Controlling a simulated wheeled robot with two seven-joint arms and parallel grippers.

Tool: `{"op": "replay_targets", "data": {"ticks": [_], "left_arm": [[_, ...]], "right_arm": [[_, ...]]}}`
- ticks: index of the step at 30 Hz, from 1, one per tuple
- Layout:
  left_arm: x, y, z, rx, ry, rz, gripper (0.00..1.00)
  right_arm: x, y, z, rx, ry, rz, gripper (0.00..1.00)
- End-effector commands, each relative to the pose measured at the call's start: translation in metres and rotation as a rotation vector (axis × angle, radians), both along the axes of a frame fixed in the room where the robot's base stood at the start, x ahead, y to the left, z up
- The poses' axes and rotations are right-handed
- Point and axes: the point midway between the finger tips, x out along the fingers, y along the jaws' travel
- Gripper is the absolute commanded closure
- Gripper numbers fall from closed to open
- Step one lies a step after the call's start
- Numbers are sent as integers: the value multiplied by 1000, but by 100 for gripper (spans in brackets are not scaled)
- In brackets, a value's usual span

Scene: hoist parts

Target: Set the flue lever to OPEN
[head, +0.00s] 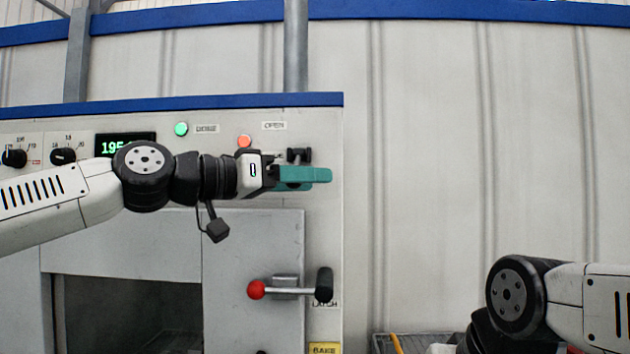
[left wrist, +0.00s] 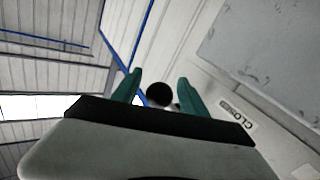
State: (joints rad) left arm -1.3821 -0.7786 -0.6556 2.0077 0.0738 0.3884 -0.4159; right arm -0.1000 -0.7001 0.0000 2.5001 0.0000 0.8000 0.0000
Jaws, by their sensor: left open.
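The flue lever shows in the head view as a small black part (head: 298,155) just below the OPEN label (head: 274,126), partly hidden by my left gripper. My left gripper (head: 318,175), with teal fingers, is open at the panel's right edge, in front of the lever. In the left wrist view, a round black knob (left wrist: 158,94), apparently the lever's end, shows between the open fingers (left wrist: 157,92). I see no clear grip on it. A CLOSED label (left wrist: 237,113) is beside the right finger. The lever's exact angle is hidden.
The oven front has a door latch with a red ball (head: 256,290) and black end below my left gripper. A green button (head: 181,129), a red button (head: 244,141) and two knobs are on the panel. My right arm is at the lower right, near a grey tray (head: 430,339).

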Motion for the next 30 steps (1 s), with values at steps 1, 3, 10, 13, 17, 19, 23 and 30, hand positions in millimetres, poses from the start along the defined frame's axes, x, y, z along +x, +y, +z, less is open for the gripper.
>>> {"op": "replay_targets", "data": {"ticks": [1, 3, 10, 13, 17, 19, 23, 30], "left_arm": [[2, -4, 0, 0, -1, -1, 49], [4, -7, 0, -1, -1, 0, 49], [5, -8, 0, -1, 0, 1, 49], [5, -8, 0, -1, 0, 1, 59], [5, -8, 0, -1, -1, 0, 85], [5, -8, 0, -1, -1, 0, 98], [5, -8, 0, 0, -1, 0, 100], [5, -8, 1, -1, -3, 0, 100]], "right_arm": [[0, 0, 0, 0, 0, 0, 64], [0, 0, 0, 0, 0, 0, 64], [0, 0, 0, 0, 0, 0, 64], [0, 0, 0, 0, 0, 0, 64], [0, 0, 0, 0, 0, 0, 64], [0, 0, 0, 0, 0, 0, 64], [0, 0, 0, 0, 0, 0, 64], [0, 0, 0, 0, 0, 0, 64]]}}
